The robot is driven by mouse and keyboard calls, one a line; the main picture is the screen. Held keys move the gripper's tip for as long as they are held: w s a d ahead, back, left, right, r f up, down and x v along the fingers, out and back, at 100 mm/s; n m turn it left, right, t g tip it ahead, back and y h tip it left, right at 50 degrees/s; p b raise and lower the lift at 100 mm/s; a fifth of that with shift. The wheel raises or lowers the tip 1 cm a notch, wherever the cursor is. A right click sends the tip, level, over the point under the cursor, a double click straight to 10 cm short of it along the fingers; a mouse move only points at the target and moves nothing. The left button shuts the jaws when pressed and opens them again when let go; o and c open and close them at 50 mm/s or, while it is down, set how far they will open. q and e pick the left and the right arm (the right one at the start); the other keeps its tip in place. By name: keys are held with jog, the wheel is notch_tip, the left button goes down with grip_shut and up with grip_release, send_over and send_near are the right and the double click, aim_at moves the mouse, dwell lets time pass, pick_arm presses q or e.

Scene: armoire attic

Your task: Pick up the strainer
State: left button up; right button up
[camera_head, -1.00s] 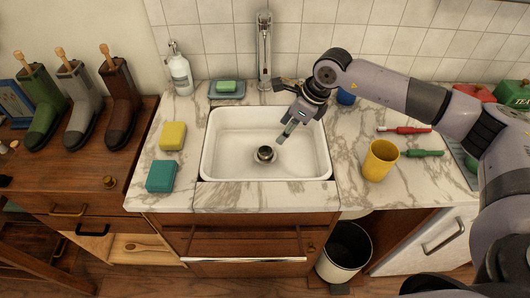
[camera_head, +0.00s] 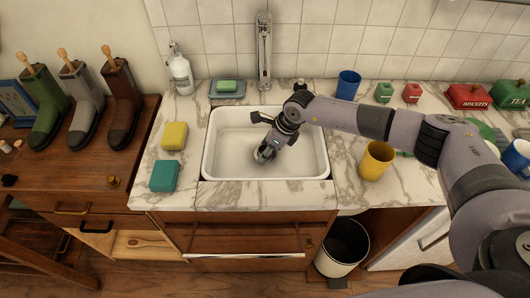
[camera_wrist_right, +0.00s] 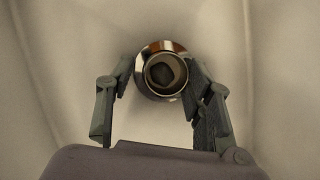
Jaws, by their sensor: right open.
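The strainer (camera_wrist_right: 164,72) is a small round metal piece with a dark centre at the bottom of the white sink (camera_head: 225,160). In the head view the strainer (camera_head: 262,156) is partly hidden by my right gripper (camera_head: 266,150), which is down inside the sink, over it. In the right wrist view my right gripper (camera_wrist_right: 162,88) is open, with one finger on each side of the strainer. I cannot tell whether the fingertips touch it. My left gripper is not in view.
The faucet (camera_head: 264,50) stands behind the sink. Soap bottle (camera_head: 180,72), yellow sponge (camera_head: 174,136) and teal sponge (camera_head: 164,176) are left of it. A yellow cup (camera_head: 376,160) and a blue cup (camera_head: 347,85) stand right, close to my right arm.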

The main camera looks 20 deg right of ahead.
jog(key=shift+c, duration=0.3)
jog(key=shift+s, duration=0.1)
jog(key=c, duration=0.9)
